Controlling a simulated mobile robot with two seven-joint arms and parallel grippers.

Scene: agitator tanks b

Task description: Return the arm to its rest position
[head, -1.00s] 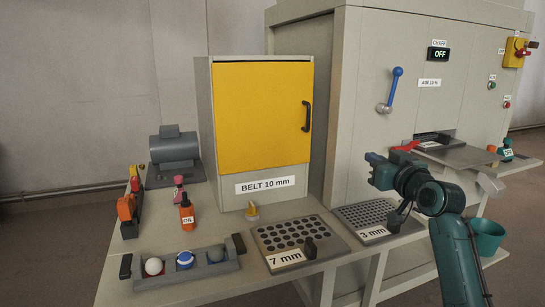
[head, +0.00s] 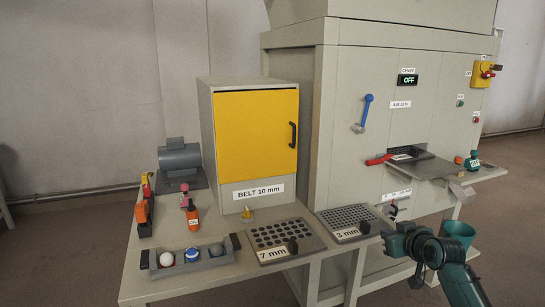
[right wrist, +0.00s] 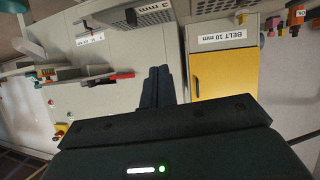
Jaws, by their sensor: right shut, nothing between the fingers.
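The wrist picture is upside down, with the yellow door (right wrist: 224,73) to the right of the fingers. My left gripper is not in view.
The cabinet with the yellow door (head: 255,135) stands on the bench. The grey machine (head: 340,130) has a blue lever (head: 363,112), a red-handled tray (head: 378,160) and a protruding shelf (head: 450,172). The floor at right looks clear.

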